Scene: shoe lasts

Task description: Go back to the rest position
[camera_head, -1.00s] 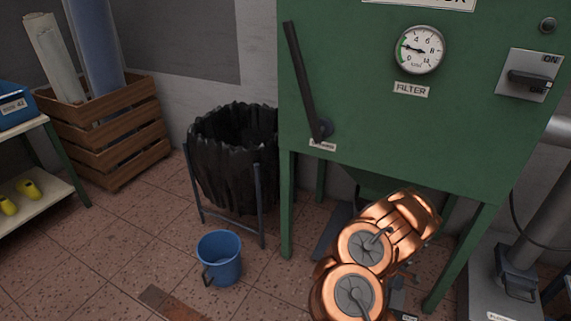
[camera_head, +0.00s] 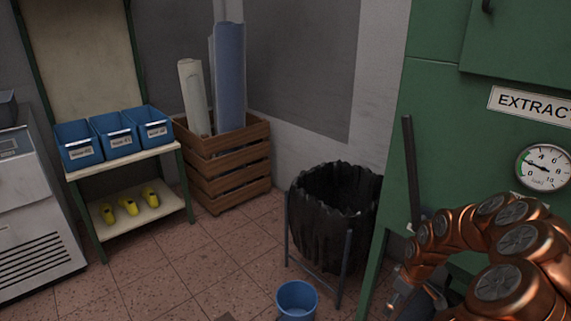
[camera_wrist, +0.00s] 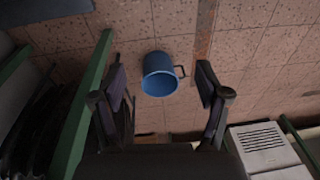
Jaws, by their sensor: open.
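My gripper (camera_wrist: 160,82) is open and empty in the wrist view, its two dark fingers spread apart. A blue bucket (camera_wrist: 160,75) stands on the floor beyond the fingertips and shows between them, apart from them. In the head view my copper-coloured arm is folded at the lower right, in front of the green extractor cabinet (camera_head: 425,110). The gripper is only partly visible there, at the bottom right. The blue bucket (camera_head: 297,302) also shows at the bottom of that view.
A bin with a black bag (camera_head: 335,215) stands beside the cabinet. A wooden crate (camera_head: 230,165) holds rolls. A shelf (camera_head: 130,160) carries blue boxes (camera_head: 115,135) above yellow shoe lasts (camera_head: 130,207). A grey machine (camera_head: 35,220) stands far left. The tiled floor (camera_head: 200,265) between is clear.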

